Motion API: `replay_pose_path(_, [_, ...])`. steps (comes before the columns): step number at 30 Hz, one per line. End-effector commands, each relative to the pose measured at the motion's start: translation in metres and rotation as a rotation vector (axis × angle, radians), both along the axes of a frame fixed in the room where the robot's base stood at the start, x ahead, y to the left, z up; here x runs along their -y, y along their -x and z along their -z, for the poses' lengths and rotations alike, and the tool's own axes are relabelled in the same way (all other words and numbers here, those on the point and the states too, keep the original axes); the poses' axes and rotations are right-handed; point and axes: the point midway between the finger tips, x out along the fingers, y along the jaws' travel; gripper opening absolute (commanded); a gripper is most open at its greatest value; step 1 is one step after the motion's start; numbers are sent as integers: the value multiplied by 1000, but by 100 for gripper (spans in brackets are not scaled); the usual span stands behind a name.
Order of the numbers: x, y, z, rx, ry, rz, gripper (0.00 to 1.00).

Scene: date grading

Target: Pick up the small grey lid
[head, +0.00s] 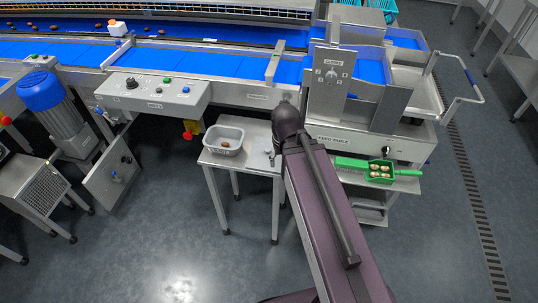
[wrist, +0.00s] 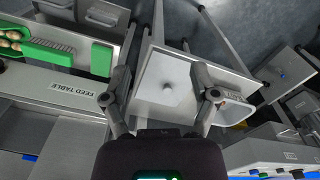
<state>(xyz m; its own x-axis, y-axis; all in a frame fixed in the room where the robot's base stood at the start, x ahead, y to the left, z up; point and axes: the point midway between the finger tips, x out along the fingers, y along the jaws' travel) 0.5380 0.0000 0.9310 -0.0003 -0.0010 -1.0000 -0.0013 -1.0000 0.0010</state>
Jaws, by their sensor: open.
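The small grey lid (wrist: 172,76) lies flat on a small steel table (wrist: 147,110), its round knob pointing up toward the wrist camera. My gripper (wrist: 160,80) is open, with one finger on each side of the lid in the wrist view. The fingers look apart from the knob, and nothing is between them but the view of the lid. I cannot tell how high the fingertips are above it. In the head view my arm covers most of the gripper and the right part of the small table (head: 241,163).
A grey tub (head: 223,140) with brown contents stands at the table's left; its rim shows close to my right finger in the wrist view (wrist: 238,98). The conveyor and feed table stand behind.

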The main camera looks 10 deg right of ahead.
Motion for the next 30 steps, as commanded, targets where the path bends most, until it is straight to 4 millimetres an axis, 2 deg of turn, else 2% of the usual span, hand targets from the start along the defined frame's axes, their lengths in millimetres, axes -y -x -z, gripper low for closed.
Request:
replay_pose_path(5, [0, -17, 2, 0, 0, 27, 78])
replay_pose_path(8, [-1, -38, 4, 0, 0, 66, 78])
replay_pose_path(18, [-5, -141, 14, 0, -1, 281, 78])
replay_pose_path(21, [-6, -166, 16, 0, -1, 339, 78])
replay_pose_path(25, [-7, -186, 18, 0, -1, 391, 78])
replay_pose_path(30, [-7, -194, 18, 0, -1, 418, 78])
